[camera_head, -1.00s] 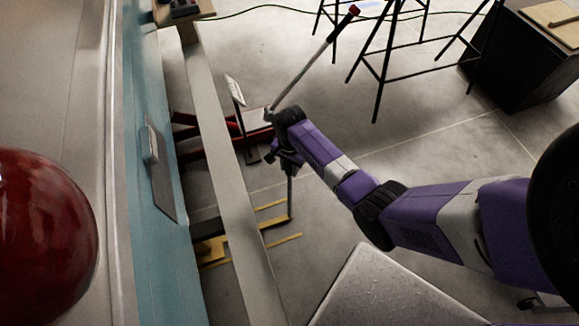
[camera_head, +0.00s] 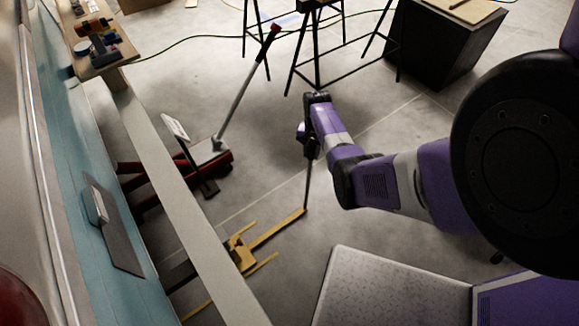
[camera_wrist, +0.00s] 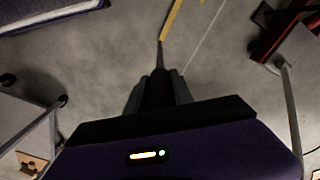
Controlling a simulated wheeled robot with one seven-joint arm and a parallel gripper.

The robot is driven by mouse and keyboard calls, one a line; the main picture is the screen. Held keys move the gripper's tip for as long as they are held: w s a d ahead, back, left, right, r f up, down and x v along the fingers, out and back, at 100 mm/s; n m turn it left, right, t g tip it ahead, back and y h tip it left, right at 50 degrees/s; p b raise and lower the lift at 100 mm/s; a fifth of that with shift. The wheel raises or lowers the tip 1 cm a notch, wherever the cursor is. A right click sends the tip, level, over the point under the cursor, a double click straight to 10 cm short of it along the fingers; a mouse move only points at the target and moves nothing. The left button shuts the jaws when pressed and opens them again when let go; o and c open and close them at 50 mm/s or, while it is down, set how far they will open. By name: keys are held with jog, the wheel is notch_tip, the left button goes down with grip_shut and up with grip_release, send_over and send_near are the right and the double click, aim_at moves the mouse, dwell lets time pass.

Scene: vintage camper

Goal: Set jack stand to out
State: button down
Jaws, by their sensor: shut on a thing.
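My gripper (camera_head: 307,138) is shut on the upper part of the rod. In the wrist view, the fingers of my gripper (camera_wrist: 158,82) close around the dark rod (camera_wrist: 160,55), and a yellow bar (camera_wrist: 172,20) runs away from its foot. The contact itself is dark and partly hidden.
A red floor jack (camera_head: 212,152) with a long raised handle stands left of my gripper. The grey beam (camera_head: 185,195) and teal camper side (camera_head: 75,170) are at left. Black stools (camera_head: 318,50) and a dark cabinet (camera_head: 435,40) stand behind. Floor around the rod is clear.

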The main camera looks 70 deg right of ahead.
jog(key=s+d+b, duration=0.2)
jog(key=s+d, duration=0.3)
jog(key=d, duration=0.2)
jog(key=shift+d+b, duration=0.25)
jog(key=shift+b, duration=0.1)
jog(key=c, duration=1.1)
grip_release()
notch_tip(320, 180, up, 8)
jog(key=p, duration=0.2)
jog(key=shift+f, duration=0.1)
